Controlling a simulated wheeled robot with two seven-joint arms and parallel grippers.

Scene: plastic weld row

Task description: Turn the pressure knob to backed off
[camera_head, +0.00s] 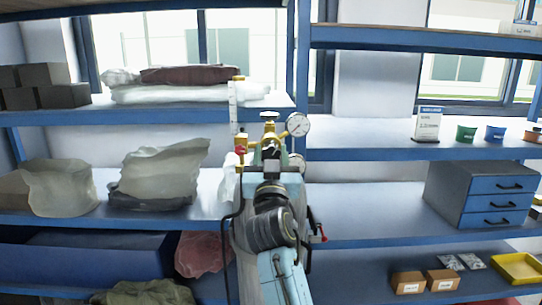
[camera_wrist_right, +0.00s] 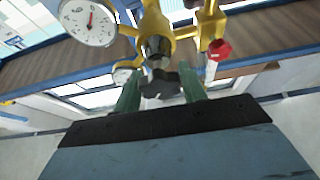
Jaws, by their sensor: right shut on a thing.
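A brass regulator (camera_head: 268,117) with a round white pressure gauge (camera_head: 298,124) stands in the middle of the head view. In the right wrist view, the regulator's brass body (camera_wrist_right: 157,22) and the large gauge (camera_wrist_right: 88,20) with a red needle show close up. The dark pressure knob (camera_wrist_right: 160,86) sits below the body, between the green fingers of my right gripper (camera_wrist_right: 161,92). My right gripper also shows in the head view (camera_head: 270,150), shut on the knob. My arm hides much of what lies behind it. My left gripper is not in view.
A small red knob (camera_wrist_right: 219,49) sits beside the regulator, close to the right finger. A second, smaller gauge (camera_wrist_right: 124,73) is near the left finger. Blue shelves (camera_head: 380,154) stand behind, with bagged goods (camera_head: 163,172) left and a drawer cabinet (camera_head: 480,192) right.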

